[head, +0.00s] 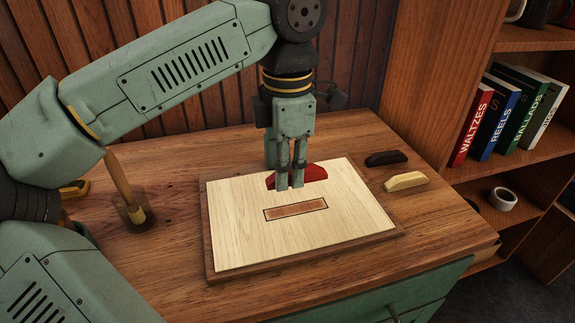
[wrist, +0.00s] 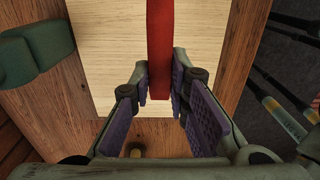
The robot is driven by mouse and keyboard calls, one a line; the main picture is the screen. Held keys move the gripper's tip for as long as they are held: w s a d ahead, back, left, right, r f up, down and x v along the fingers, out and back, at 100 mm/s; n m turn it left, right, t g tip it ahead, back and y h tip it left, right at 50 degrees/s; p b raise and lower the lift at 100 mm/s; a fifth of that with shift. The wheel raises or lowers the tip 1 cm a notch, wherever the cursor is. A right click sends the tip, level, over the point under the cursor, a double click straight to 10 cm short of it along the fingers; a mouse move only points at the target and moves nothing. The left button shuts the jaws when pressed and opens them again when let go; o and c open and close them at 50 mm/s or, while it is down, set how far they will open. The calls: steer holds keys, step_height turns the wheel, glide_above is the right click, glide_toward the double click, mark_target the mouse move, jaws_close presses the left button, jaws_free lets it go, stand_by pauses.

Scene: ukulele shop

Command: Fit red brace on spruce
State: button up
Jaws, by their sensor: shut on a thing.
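The red brace (head: 314,173) is a long piece with a curved top. My gripper (head: 290,184) is shut on it, fingers pointing down. In the wrist view the brace (wrist: 160,45) runs up from between the fingertips (wrist: 160,92). The pale spruce (head: 345,232) lies flat on a darker wooden base on the bench. A reddish-brown rectangle with a dark outline (head: 296,209) marks its middle. In the head view the brace appears over the spruce's back half, behind the rectangle. Whether it touches the spruce is unclear. The fingers hide part of the brace.
A dark brace (head: 387,158) and a cream brace (head: 408,181) lie on the bench right of the spruce. A wooden-handled tool (head: 122,190) stands at the left. A shelf with several books (head: 495,120) and a tape roll (head: 503,198) is at the right.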

mark_target(287, 211)
steer(key=shift+f+b, duration=2.35)
steer(key=shift+f, duration=0.95)
steer(key=o, duration=0.9)
steer(key=o, duration=0.3)
steer(key=shift+r, duration=0.1)
steer(key=shift+r+p, duration=2.6)
steer(key=shift+r, duration=0.9)
